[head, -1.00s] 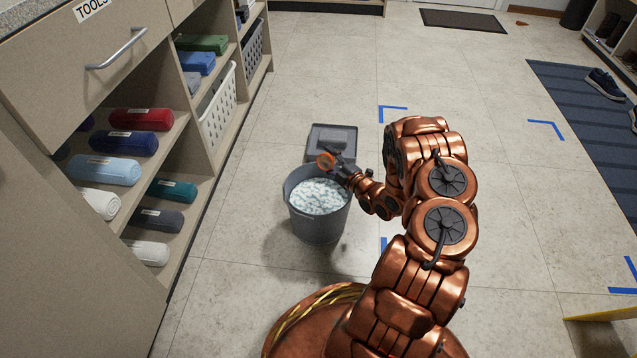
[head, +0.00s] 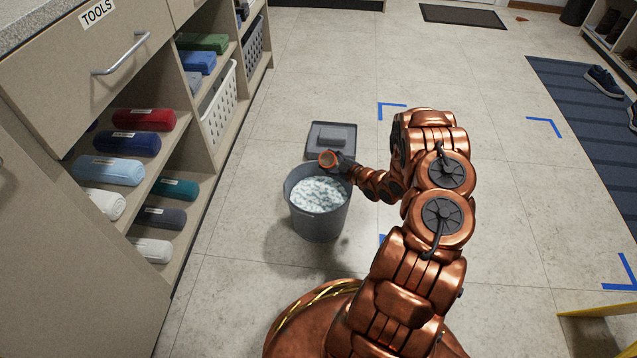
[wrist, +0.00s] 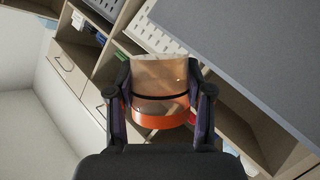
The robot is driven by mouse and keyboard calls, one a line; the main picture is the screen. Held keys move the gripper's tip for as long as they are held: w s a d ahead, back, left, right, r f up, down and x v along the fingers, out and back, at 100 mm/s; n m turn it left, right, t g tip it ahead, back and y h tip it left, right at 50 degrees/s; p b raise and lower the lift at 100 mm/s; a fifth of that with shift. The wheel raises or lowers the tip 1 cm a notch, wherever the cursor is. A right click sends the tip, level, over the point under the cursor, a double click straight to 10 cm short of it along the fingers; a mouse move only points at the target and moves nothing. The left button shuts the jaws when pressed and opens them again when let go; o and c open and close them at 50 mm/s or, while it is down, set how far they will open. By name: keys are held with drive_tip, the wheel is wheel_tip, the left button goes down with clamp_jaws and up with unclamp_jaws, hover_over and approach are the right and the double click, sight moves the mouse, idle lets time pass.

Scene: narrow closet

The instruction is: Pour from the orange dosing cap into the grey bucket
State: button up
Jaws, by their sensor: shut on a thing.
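The orange dosing cap (head: 328,159) is held in my gripper (head: 342,162) above the far rim of the grey bucket. In the wrist view the cap (wrist: 160,119) sits between the two fingers of my gripper (wrist: 160,95), with an orange rim and a see-through, brownish wall. The cap is tilted, and in the head view its round orange end faces the camera. I cannot tell whether anything is inside it. The grey bucket (head: 318,222) stands upright on the floor and holds white and bluish foamy contents. No stream from the cap shows.
A grey lid-like tray (head: 318,150) with a block on it lies behind the bucket. Shelves (head: 178,240) with rolled towels and a white basket (head: 218,110) line the left. A blue striped mat (head: 592,140) lies at right. The floor between is clear.

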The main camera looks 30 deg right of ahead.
drive_tip(key=shift+w+d+m+g+p, duration=0.35)
drive_tip(key=shift+d+m+p, duration=0.15)
drive_tip(key=shift+d, duration=0.15)
drive_tip(key=shift+w+d+r+m+g+y+p, duration=0.25)
drive_tip(key=shift+w+d+m+g+y+p, duration=0.3)
drive_tip(key=shift+d+m, duration=0.3)
drive_tip(key=shift+w+d+r+m+g+y+p, duration=0.2)
drive_tip(key=shift+w+d+m+g+y+p, duration=0.1)
drive_tip(key=shift+d+m+y, duration=0.5)
drive_tip(key=shift+a+m, duration=0.15)
drive_tip(key=shift+m, duration=0.1)
